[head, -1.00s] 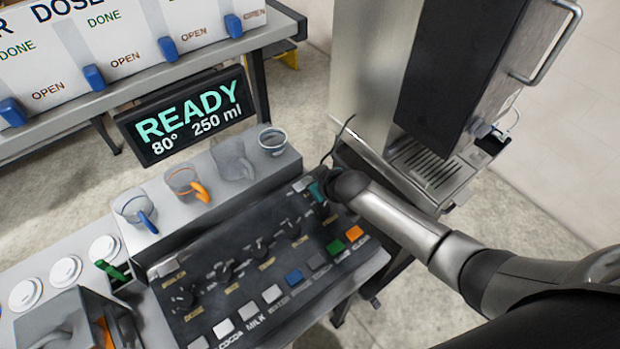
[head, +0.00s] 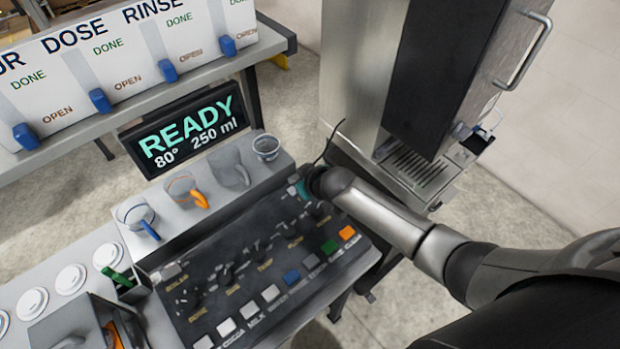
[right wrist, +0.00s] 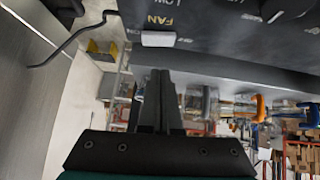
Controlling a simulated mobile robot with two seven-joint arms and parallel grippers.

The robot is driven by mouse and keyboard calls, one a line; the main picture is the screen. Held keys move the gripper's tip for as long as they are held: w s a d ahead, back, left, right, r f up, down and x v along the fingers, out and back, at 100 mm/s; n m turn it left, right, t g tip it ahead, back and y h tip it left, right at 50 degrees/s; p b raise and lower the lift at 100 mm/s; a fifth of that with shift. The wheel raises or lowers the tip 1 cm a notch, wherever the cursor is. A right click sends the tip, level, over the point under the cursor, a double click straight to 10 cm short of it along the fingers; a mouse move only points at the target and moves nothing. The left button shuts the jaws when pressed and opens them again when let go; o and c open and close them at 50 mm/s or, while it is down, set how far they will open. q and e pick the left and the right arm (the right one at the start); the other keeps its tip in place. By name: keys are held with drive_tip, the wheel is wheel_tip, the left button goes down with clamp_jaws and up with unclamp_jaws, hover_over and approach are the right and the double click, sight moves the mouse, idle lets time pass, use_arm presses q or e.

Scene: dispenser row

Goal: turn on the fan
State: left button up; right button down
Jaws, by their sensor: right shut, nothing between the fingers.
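The fan control is a small white rocker under the yellow label FAN on the dark control panel, clear in the right wrist view (right wrist: 158,39). In the head view, it is a small pale patch at the panel's far right corner (head: 292,190), partly hidden by my right gripper. My right gripper (right wrist: 158,74) is shut and empty. Its fingertips point at the rocker, and a small gap seems to show between them; I cannot tell whether they touch. In the head view, the right gripper (head: 302,188) is mostly hidden behind its wrist. My left gripper is not in view.
The panel (head: 237,253) carries several knobs and coloured buttons. Cups, including one with an orange handle (head: 185,190), stand on the ledge behind it. A READY display (head: 185,125) is further back. A tall machine (head: 440,80) and a thin dark wire (head: 330,142) are close to the right gripper.

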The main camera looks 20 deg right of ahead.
drive_tip(key=shift+a+b+v, duration=0.2)
drive_tip(key=shift+b+v, duration=0.3)
drive_tip(key=shift+v, duration=0.6)
drive_tip(key=v, duration=0.8)
drive_tip(key=shift+s, duration=0.2)
drive_tip(key=b, duration=0.2)
drive_tip(key=d+b, duration=0.1)
drive_tip(key=b, duration=0.1)
drive_tip(key=shift+w+d+r, duration=0.1)
drive_tip(key=shift+w+d, duration=0.05)
drive_tip(key=shift+w, duration=0.15)
